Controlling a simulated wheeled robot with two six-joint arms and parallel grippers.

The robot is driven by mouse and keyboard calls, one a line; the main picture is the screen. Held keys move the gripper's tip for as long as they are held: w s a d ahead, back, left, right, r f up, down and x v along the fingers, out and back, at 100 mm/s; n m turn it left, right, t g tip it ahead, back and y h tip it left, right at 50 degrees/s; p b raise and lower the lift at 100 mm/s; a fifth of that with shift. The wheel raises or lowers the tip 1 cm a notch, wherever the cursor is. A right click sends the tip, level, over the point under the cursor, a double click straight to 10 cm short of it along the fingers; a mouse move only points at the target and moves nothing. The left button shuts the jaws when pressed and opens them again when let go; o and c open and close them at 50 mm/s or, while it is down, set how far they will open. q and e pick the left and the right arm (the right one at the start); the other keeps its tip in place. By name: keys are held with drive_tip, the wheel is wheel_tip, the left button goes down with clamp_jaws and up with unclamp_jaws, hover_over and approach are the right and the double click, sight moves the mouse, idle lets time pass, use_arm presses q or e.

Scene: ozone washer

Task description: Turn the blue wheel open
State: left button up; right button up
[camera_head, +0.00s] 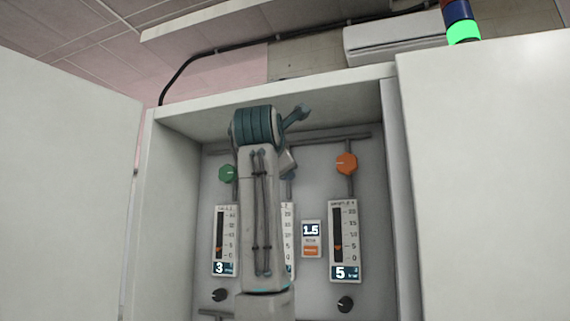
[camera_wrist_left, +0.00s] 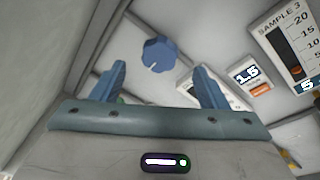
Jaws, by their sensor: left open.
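The blue wheel (camera_wrist_left: 160,54) is a faceted knob with a white mark on its face. In the left wrist view it stands ahead of my left gripper (camera_wrist_left: 158,76), between and a little beyond the fingertips. The gripper is open with its two blue fingers spread, and nothing is held. In the head view my left arm stands upright in front of the panel and hides most of the middle column, including most or all of the blue wheel. My right gripper is not in view.
A green wheel (camera_head: 227,174) sits left of my arm and an orange wheel (camera_head: 346,163) right. Gauges reading 3 (camera_head: 224,240) and 5 (camera_head: 344,241) hang below them. A 1.5 display (camera_head: 311,230) is between. Cabinet walls and doors close in both sides.

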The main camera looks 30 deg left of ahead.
use_arm(q)
drive_tip(key=p+x, duration=0.4)
drive_tip(key=x, duration=0.3)
drive_tip(key=shift+w+a, duration=0.15)
drive_tip(key=shift+a, duration=0.05)
drive_tip(key=shift+w, duration=0.2)
drive_tip(key=shift+w, duration=0.1)
drive_tip(key=c, duration=0.9)
drive_tip(key=shift+c, duration=0.2)
